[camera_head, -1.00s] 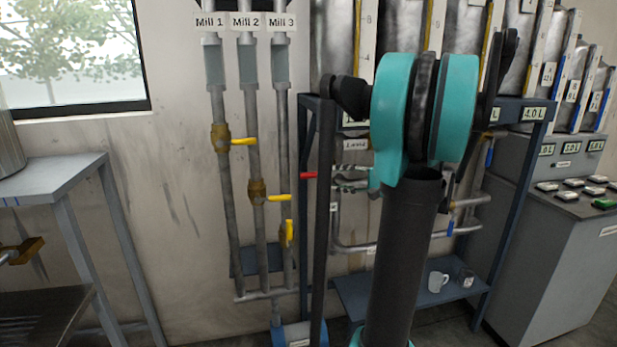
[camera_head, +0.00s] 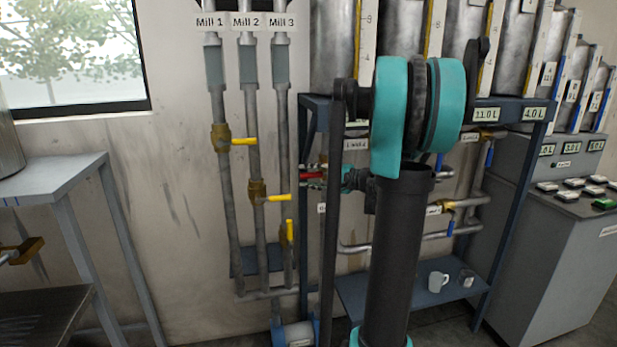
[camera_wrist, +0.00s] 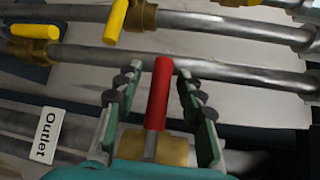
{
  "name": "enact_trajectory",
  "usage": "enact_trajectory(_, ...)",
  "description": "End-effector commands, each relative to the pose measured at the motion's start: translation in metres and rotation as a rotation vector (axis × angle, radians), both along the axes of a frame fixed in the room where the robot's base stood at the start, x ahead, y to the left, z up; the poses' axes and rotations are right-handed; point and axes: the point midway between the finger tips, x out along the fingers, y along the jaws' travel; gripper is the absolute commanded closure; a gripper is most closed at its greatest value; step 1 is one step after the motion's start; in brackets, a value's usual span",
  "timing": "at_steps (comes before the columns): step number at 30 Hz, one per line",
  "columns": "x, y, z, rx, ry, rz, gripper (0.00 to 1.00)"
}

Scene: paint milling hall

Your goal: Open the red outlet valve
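The red outlet valve handle (camera_wrist: 159,95) stands out from a brass valve body (camera_wrist: 172,148) in the wrist view. My gripper (camera_wrist: 160,88) is open, with one finger on each side of the red handle. There is a visible gap between the handle and each finger. A white "Outlet" label (camera_wrist: 46,134) is at the left of the wrist view. In the head view the red handle (camera_head: 311,175) shows only in part beside my gripper (camera_head: 312,178). My arm hides the rest of the valve there.
Yellow-handled valves (camera_head: 243,141) sit on the Mill 1, Mill 2 and Mill 3 pipes to the left. A blue rack (camera_head: 312,101) with tanks and more pipes stands behind my arm. A control cabinet (camera_head: 548,245) stands at right.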

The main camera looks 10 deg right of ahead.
Motion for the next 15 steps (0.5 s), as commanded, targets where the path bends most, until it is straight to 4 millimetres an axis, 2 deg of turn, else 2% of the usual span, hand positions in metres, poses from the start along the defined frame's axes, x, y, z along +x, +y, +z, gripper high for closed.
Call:
enact_trajectory(2, -0.0001, -0.0001, 0.0, 0.0, 0.0, 0.0, 0.64)
enact_trajectory(10, -0.0003, -0.0001, 0.0002, 0.0, 0.0, 0.0, 0.98)
enact_trajectory(15, -0.0003, -0.0001, 0.0001, 0.0, 0.0, 0.0, 1.0)
